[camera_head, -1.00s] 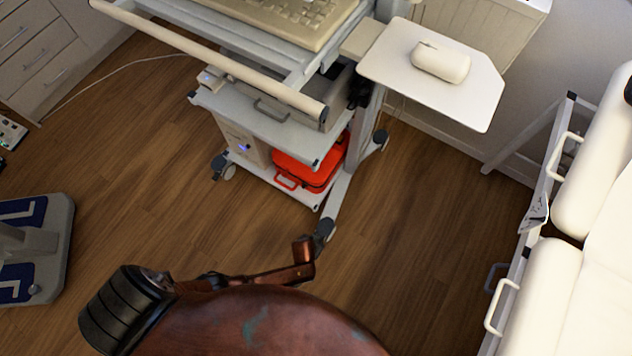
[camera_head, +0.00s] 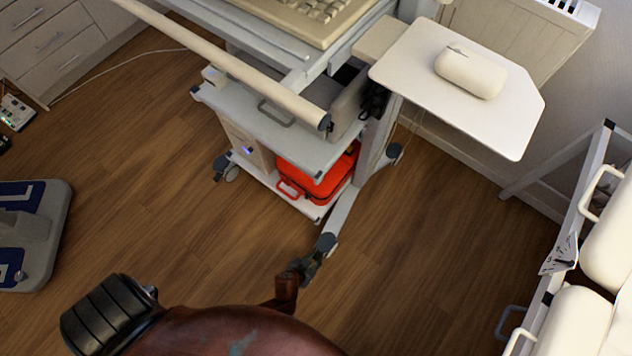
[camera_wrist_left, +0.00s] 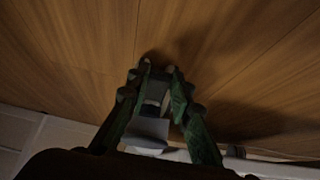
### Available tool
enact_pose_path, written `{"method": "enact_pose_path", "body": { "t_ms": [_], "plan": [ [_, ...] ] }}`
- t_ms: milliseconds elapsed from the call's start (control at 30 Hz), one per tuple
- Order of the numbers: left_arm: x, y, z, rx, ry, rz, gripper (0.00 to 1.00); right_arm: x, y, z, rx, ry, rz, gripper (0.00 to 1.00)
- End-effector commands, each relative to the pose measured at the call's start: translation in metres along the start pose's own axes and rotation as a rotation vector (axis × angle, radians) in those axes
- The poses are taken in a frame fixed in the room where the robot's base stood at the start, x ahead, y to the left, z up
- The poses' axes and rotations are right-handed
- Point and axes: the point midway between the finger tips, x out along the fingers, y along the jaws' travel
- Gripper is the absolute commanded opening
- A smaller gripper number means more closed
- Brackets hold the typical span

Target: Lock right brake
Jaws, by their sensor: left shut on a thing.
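The wheeled cart's front right caster (camera_head: 326,243), with a dark grey cap, stands on the wood floor at the end of a pale cart leg. My left gripper (camera_head: 306,266) is low at the floor, right against this caster. In the left wrist view, the two green and dark fingers of the left gripper (camera_wrist_left: 158,72) stand on either side of the grey caster part (camera_wrist_left: 150,128) and are shut on it. The brake lever cannot be told apart clearly, and the gripper partly hides the caster. My right gripper is not in view.
The cart's lower shelf holds a red case (camera_head: 318,178). A white side tray (camera_head: 505,115) with a mouse juts out at the right. A padded bed (camera_head: 575,320) stands at the far right, a blue and grey platform (camera_head: 45,245) at left. Floor between is clear.

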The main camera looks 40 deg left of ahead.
Motion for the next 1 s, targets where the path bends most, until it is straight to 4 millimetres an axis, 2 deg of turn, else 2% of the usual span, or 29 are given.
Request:
{"method": "enact_pose_path", "body": {
  "t_ms": [300, 333, 567, 867, 1000],
  "plan": [
    [0.0004, -0.0016, -0.0002, -0.001, 0.000, -0.002, 0.00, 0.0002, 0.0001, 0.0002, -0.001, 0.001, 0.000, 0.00],
    [0.0004, -0.0016, -0.0003, -0.001, 0.000, -0.002, 0.21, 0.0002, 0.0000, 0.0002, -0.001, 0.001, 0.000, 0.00],
    [0.0003, -0.0011, -0.0003, -0.001, 0.001, -0.001, 0.36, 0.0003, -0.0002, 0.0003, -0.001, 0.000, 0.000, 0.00],
    [-0.0005, -0.0007, -0.0008, -0.001, 0.001, -0.001, 0.38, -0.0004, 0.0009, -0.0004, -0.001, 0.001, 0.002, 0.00],
    [-0.0069, -0.0010, -0.0056, -0.002, 0.003, -0.001, 0.38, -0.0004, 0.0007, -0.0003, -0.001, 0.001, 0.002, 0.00]
  ]
}}
